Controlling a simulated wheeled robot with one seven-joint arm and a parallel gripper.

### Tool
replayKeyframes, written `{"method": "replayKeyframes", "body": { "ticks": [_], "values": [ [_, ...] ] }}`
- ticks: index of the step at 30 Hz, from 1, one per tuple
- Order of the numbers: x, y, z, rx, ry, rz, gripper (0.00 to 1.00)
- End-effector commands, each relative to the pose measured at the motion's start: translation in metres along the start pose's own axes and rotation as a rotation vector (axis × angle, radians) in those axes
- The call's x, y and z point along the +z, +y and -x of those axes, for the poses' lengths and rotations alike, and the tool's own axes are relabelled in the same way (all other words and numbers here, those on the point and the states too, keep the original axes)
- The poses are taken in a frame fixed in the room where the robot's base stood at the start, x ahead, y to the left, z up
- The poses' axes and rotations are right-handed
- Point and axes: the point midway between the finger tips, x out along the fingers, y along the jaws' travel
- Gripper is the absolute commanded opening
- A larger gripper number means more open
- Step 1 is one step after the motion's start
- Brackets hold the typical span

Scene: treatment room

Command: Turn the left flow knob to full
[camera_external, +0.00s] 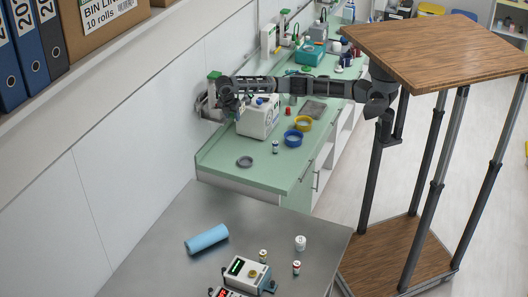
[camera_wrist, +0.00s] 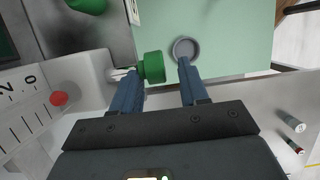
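A green flow knob (camera_wrist: 153,66) sticks out on a short stem from a pale flowmeter body (camera_wrist: 85,75) in the wrist view. My gripper (camera_wrist: 160,68) is open, with its two blue fingers pointing at the knob. The left fingertip is close beside the knob or touching it; I cannot tell which. A gap shows between the knob and the right finger. A red ball (camera_wrist: 59,98) shows beside the flowmeter's number scale (camera_wrist: 30,115). A second green part (camera_wrist: 88,4) is cut off at the top edge. In the external view my arm mostly hides the knob; a green part (camera_external: 214,75) shows at the wall.
A green-topped bench (camera_external: 225,160) runs along the wall below my gripper. A steel table (camera_external: 255,225) with small devices is in front.

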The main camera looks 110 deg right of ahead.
Motion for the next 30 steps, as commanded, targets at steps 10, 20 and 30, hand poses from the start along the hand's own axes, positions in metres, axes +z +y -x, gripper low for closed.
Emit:
{"method": "replayKeyframes", "body": {
  "ticks": [10, 20, 30],
  "values": [
    [0.003, 0.003, 0.007, 0.009, 0.001, -0.005, 0.47],
    [0.002, 0.002, 0.055, 0.009, 0.0, -0.003, 0.47],
    [0.0, 0.0, 0.079, 0.005, 0.001, -0.002, 0.47]
  ]
}}
